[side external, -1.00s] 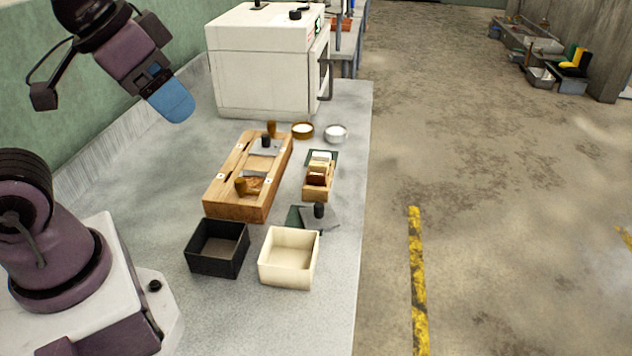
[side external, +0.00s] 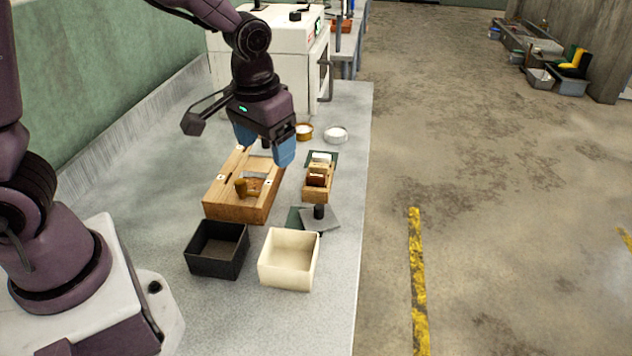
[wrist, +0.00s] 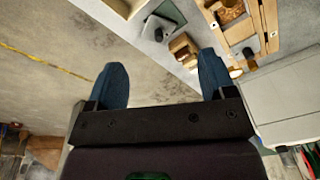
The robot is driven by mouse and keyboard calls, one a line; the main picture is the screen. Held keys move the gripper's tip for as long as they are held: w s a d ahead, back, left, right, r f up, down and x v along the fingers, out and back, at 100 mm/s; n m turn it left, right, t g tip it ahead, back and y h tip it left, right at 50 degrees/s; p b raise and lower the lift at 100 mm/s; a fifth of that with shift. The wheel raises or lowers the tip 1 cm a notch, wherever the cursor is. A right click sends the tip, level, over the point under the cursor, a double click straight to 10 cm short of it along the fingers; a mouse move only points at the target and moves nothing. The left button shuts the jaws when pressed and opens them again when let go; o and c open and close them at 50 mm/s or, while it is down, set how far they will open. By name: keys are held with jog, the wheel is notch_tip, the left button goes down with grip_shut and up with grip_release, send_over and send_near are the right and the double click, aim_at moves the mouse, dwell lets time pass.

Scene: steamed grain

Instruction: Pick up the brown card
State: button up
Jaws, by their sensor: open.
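The brown card (side external: 316,180) stands upright in a small wooden card holder (side external: 318,196), with a white card (side external: 320,157) farther back in it. The holder also shows in the wrist view (wrist: 183,47), close to the gap between the fingers; I cannot clearly pick out the card there. My gripper (side external: 265,148), with blue fingers, is open and empty. It is raised above the bench, left of the holder in the side view and over the back of the long wooden box. Its spread fingers also show in the wrist view (wrist: 162,63).
The long wooden box (side external: 235,208) stands left of the holder. A black bin (side external: 218,262) and a cream bin (side external: 289,275) stand in front. A grey plate with a black knob (side external: 319,211) lies close before the holder. Two round dishes and a white machine (side external: 222,72) are behind.

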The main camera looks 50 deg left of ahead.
jog(key=w+a+f+n+y, duration=0.2)
jog(key=w+a+f+n, duration=0.1)
jog(key=w+f, duration=0.4)
jog(key=n+t, duration=0.2)
jog(key=n, duration=0.1)
send_near(316, 175)
jog(key=x, duration=0.3)
jog(key=shift+s+d+f, duration=0.1)
jog(key=shift+d+f, duration=0.05)
jog(key=shift+f, duration=0.35)
jog(key=shift+a+x, duration=0.2)
jog(key=shift+x, duration=2.65)
jog(key=shift+r, duration=0.15)
jog(key=c, duration=1)
